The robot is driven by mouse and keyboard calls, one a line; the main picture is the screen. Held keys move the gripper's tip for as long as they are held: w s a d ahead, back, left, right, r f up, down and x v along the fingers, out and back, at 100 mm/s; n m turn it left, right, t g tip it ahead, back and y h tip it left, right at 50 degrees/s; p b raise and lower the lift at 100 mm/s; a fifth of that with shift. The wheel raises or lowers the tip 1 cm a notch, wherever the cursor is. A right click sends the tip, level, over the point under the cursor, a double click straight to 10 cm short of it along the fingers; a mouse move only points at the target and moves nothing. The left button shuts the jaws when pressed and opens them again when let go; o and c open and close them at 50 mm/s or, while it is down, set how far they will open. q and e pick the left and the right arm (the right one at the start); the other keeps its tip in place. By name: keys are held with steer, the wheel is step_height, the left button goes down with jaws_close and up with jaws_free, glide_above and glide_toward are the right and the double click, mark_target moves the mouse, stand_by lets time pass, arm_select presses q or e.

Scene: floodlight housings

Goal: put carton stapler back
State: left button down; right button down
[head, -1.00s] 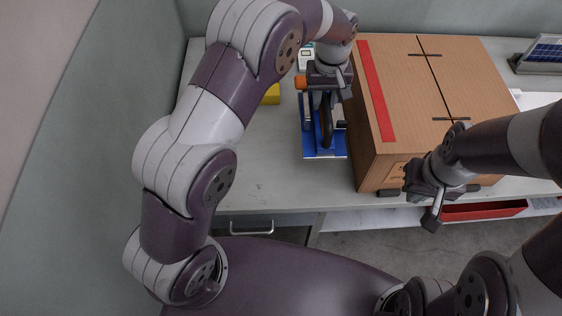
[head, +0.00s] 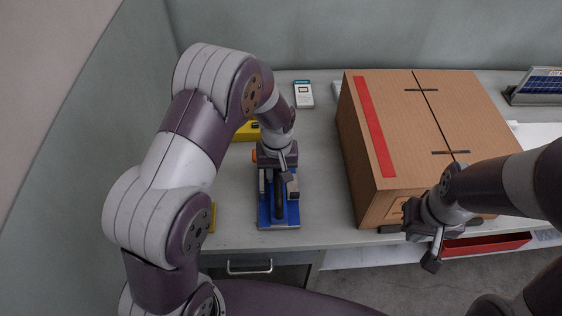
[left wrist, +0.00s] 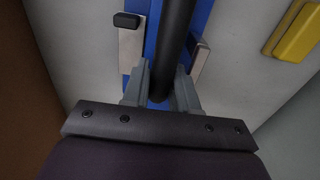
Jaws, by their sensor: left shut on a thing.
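The carton stapler (head: 265,213) has a blue base, a black bar and an orange part at its far end. My left gripper (head: 279,178) is shut on it from above, to the left of the cardboard carton (head: 440,125). In the left wrist view the two grey fingers (left wrist: 160,92) sit on either side of the stapler's black bar (left wrist: 176,45), with the blue base below. I cannot tell whether the base touches the table. My right gripper (head: 432,240) is at the carton's front lower edge; its jaws are not clear.
A yellow thing (head: 245,132) lies behind my left arm, and it also shows in the left wrist view (left wrist: 297,30). A white device (head: 304,94) lies at the back of the table (head: 318,150). A red tray (head: 490,244) is below the right front edge. A solar panel (head: 540,86) stands far right.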

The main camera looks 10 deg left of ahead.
arm_select(q)
steer(key=shift+f, duration=0.1)
steer(key=c, duration=0.9)
jaws_free()
steer(key=shift+f, duration=0.2)
step_height(320, 180, up, 12)
steer(key=s+a+m, duration=0.1)
steer(key=s+a, duration=0.1)
steer(key=s, duration=0.3)
steer(key=s+a+m+t, duration=0.1)
steer(key=s, duration=0.3)
steer(key=s+a+m, duration=0.1)
steer(key=s+a, duration=0.1)
steer(key=s, duration=0.3)
steer(key=shift+s+a+f, duration=0.2)
steer(key=shift+s+a, duration=0.1)
steer(key=shift+s, duration=0.05)
steer(key=shift+r+p, duration=0.7)
steer(key=shift+r, duration=0.2)
